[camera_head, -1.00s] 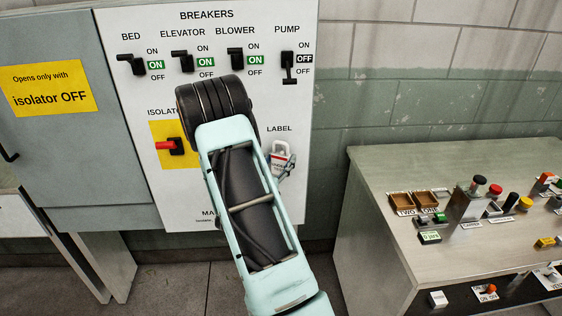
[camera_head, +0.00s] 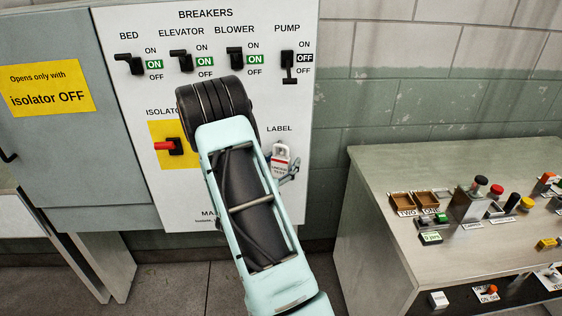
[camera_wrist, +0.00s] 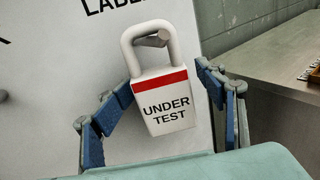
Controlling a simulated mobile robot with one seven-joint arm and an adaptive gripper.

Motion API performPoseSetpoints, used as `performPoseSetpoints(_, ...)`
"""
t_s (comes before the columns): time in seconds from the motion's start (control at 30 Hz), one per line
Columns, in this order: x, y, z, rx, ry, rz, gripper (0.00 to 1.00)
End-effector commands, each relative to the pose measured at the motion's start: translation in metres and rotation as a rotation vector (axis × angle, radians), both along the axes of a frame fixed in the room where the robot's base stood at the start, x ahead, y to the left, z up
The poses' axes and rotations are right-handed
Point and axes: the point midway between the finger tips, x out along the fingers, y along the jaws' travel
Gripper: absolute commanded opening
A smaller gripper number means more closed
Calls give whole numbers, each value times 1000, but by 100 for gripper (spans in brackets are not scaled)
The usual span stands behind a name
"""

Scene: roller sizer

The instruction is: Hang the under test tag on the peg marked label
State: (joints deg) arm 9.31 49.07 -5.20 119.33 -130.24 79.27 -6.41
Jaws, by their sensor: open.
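The under test tag (camera_wrist: 165,100) is a white padlock-shaped piece with a red band and black "UNDER TEST" lettering. In the wrist view its loop is around a grey peg (camera_wrist: 152,41) under the "LABEL" lettering, and it hangs slightly tilted against the white panel. The tag also shows in the head view (camera_head: 281,160), below the word LABEL. My gripper (camera_wrist: 164,82) is open, with one blue-padded finger on each side of the tag and gaps between. In the head view my arm hides most of my gripper (camera_head: 288,170).
The white breaker panel (camera_head: 225,22) carries several black switches and a red-handled isolator (camera_head: 168,146) left of my arm. A grey cabinet door (camera_head: 60,150) is at the left. A control desk (camera_head: 380,180) with buttons and small trays stands at the right.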

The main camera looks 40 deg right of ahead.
Motion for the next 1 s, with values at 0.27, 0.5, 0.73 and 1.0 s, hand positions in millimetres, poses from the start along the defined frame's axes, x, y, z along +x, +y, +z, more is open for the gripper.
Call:
performPoseSetpoints(0.27, -17, 36, 0, 0, 1, 5, 65)
performPoseSetpoints(0.5, -42, 80, 0, 0, 2, 5, 65)
performPoseSetpoints(0.73, -55, 102, 0, 0, 0, 2, 65)
performPoseSetpoints(1.0, -57, 101, 4, 1, -12, -12, 65)
